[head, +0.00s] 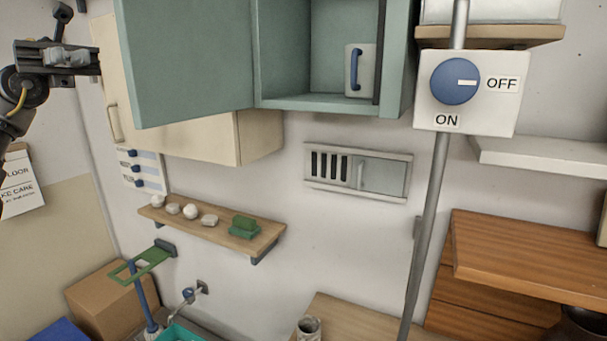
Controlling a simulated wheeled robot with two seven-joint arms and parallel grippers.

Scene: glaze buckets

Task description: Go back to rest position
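My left gripper (70,12) is raised at the upper left corner of the head view, in front of the beige cabinet and wall. Two dark finger parts show apart with wall between them, and nothing is seen held. My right gripper is not in view.
A teal cabinet (190,60) has its door swung open, with a white blue-handled container (360,72) inside. A pole carries an ON/OFF dial box (500,118). Below are a small shelf (225,233) with several items, a cardboard box (108,300) and wooden shelves (530,255).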

